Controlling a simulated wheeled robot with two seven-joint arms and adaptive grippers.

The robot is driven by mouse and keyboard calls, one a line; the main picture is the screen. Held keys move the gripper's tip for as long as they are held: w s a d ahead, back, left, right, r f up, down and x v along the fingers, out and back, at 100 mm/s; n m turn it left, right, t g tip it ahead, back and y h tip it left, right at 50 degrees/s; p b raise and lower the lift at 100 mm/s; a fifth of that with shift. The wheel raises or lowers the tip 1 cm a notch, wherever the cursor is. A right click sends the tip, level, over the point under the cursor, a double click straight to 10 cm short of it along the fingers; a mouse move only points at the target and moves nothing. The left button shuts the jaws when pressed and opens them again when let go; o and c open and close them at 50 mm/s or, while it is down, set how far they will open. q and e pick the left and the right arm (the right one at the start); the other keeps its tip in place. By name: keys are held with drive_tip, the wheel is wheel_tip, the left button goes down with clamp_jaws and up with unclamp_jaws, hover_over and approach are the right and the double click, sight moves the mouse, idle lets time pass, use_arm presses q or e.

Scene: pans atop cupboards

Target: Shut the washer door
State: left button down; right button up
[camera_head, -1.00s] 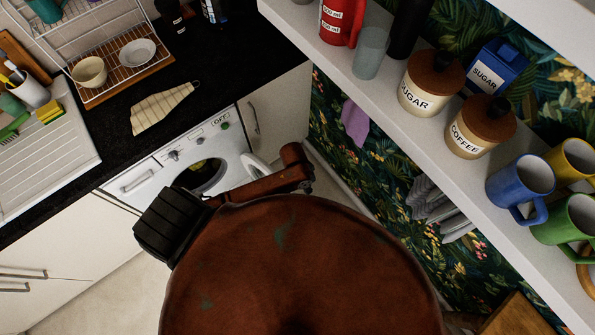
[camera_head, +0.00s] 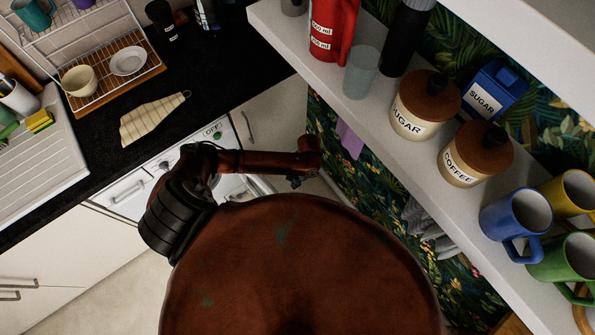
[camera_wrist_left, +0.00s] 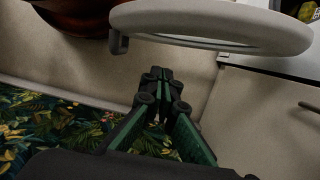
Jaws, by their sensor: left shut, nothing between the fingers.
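The washer (camera_head: 125,192) is a white front-loader under the dark counter, partly hidden by my left arm. Its round white-rimmed door (camera_head: 262,186) stands open; only a part shows to the right in the head view. In the left wrist view the door (camera_wrist_left: 215,22) is a pale ring across the top, with the washer front at the upper right. My left gripper (camera_wrist_left: 158,80) is shut and empty, its black fingertips just below the ring in that picture. I see no clear contact. In the head view the left gripper is mostly hidden by its arm. My right gripper is out of view.
A white cupboard door (camera_head: 262,120) stands right of the washer. A shelf (camera_head: 390,150) with canisters (camera_head: 425,105) and mugs (camera_head: 515,222) runs along the right. The counter (camera_head: 205,75) holds a cloth (camera_head: 150,118) and a dish rack (camera_head: 115,80). Pale floor is open below.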

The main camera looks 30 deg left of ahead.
use_arm(q)
drive_tip(key=s, duration=0.1)
drive_tip(key=s+a+f, duration=0.1)
drive_tip(key=s+f, duration=0.1)
drive_tip(key=s, duration=0.1)
drive_tip(key=shift+a+f, duration=0.25)
drive_tip(key=shift+a, duration=0.05)
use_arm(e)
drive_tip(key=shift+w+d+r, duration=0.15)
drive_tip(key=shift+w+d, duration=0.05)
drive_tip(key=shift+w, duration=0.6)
use_arm(q)
drive_tip(key=shift+s, duration=0.1)
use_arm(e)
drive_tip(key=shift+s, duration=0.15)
use_arm(q)
drive_tip(key=shift+s+p, duration=0.1)
drive_tip(key=shift+p, duration=0.25)
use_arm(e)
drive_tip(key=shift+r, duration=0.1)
